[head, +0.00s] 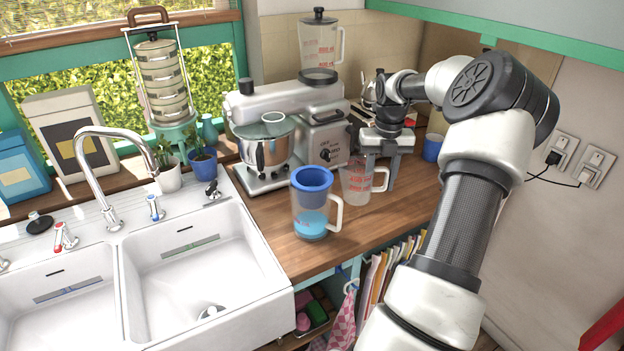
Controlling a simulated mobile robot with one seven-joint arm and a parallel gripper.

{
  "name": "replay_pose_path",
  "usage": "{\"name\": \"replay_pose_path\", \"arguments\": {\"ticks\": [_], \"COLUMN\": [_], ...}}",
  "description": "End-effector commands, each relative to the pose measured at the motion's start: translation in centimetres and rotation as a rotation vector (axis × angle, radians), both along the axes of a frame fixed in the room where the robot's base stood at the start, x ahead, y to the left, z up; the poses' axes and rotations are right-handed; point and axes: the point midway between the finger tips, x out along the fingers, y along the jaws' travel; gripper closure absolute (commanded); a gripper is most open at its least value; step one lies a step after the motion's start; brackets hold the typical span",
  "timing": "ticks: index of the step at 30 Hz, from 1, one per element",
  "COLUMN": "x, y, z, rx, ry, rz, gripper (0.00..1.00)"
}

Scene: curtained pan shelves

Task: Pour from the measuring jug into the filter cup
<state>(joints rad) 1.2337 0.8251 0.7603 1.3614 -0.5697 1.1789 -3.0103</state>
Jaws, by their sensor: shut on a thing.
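The measuring jug (354,187) is clear with red markings and stands upright on or just above the wooden counter; I cannot tell which. Its handle is on the right. My gripper (381,175) comes down from above at the handle and is shut on it. I cannot make out how much the jug holds. The filter cup (312,192) is just left of the jug, apart or nearly so. It has a blue upper part, a clear lower part with blue liquid in it, and a pale handle on its right.
A white double sink (190,260) is at left. A blue cup (432,147) stands behind my gripper. The counter (345,225) is clear in front.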

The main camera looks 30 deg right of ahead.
Motion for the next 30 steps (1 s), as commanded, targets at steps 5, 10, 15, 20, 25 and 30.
{"name": "replay_pose_path", "arguments": {"ticks": [5, 10, 15, 20, 25, 30], "x": [0.0, 0.0, 0.1, 0.0, 0.0, 0.1], "y": [0.0, 0.0, 0.0, 0.0, 0.0, 0.1], "z": [0.0, 0.4, 1.8, 3.0, 3.1, 3.0], "rx": [-0.001, -0.002, -0.002, -0.002, -0.001, -0.001], "ry": [0.001, -0.001, -0.001, -0.001, 0.000, 0.001], "rz": [0.000, -0.001, 0.000, -0.001, 0.000, -0.001], "gripper": [1.00, 1.00, 1.00, 1.00, 1.00, 1.00]}}
